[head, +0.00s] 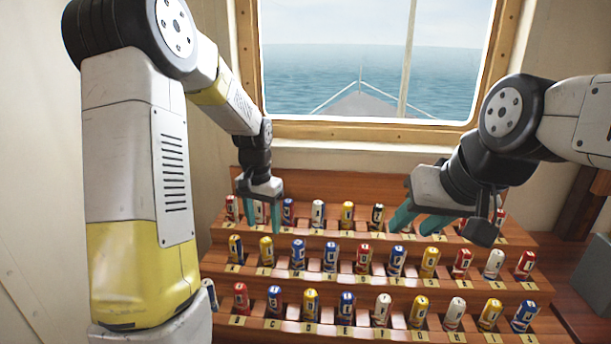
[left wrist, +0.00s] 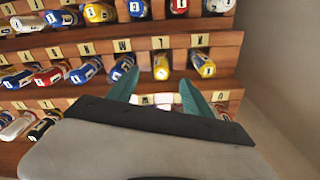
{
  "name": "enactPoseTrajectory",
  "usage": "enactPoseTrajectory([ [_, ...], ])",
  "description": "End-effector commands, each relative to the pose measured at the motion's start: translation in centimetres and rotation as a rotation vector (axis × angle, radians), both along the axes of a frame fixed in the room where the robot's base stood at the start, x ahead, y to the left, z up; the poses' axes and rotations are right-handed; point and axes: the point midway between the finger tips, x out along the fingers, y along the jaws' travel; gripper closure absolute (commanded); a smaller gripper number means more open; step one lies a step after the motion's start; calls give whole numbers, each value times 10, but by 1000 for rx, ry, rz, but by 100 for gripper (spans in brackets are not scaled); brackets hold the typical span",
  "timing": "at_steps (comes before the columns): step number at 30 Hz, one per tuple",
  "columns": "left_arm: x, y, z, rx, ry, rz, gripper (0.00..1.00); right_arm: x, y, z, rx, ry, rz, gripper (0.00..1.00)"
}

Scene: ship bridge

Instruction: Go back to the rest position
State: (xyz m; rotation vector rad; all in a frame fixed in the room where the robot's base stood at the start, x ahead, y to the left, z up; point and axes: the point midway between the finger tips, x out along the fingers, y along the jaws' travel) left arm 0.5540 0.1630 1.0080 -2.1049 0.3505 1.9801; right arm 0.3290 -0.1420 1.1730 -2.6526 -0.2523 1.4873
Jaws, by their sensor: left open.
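My left gripper (head: 261,208) hangs fingers-down at the left end of the rack's top tier. Its two teal fingers stand apart, and the left wrist view also shows the open fingers (left wrist: 158,92). Pale slots show between them, and I see nothing gripped. My right gripper (head: 420,221) is over the right part of the top tier. Its teal fingers point left and down with a gap between them, and I see nothing held. It hides part of the top row.
A stepped wooden rack (head: 215,253) holds several rows of lettered, coloured cylinders, such as a yellow one (left wrist: 161,66). Behind it is a window (head: 330,75) in a wooden frame. A wall (head: 30,200) stands close on the left. The space above the rack between my arms is clear.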

Motion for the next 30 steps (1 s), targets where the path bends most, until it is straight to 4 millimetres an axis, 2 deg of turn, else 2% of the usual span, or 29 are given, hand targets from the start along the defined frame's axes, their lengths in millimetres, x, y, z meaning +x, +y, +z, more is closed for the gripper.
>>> enactPoseTrajectory([
  [1, -11, 0, 25, -10, -39, 19, 41, 0, 0, 0, 0, 0, 0, 60],
  [6, -59, -4, 87, -57, -147, 87, 41, 0, 0, 0, 0, 0, 0, 60],
  [12, -124, -9, 137, -126, -271, 162, 41, 0, 0, 0, 0, 0, 0, 60],
  [18, -186, -15, 161, -203, -380, 225, 41, 0, 0, 0, 0, 0, 0, 60],
  [21, -206, -18, 164, -234, -417, 246, 41, 0, 0, 0, 0, 0, 0, 60],
  [25, -221, -20, 165, -257, -444, 261, 41, 0, 0, 0, 0, 0, 0, 60],
  [30, -225, -21, 165, -263, -450, 265, 41, 0, 0, 0, 0, 0, 0, 60],
])
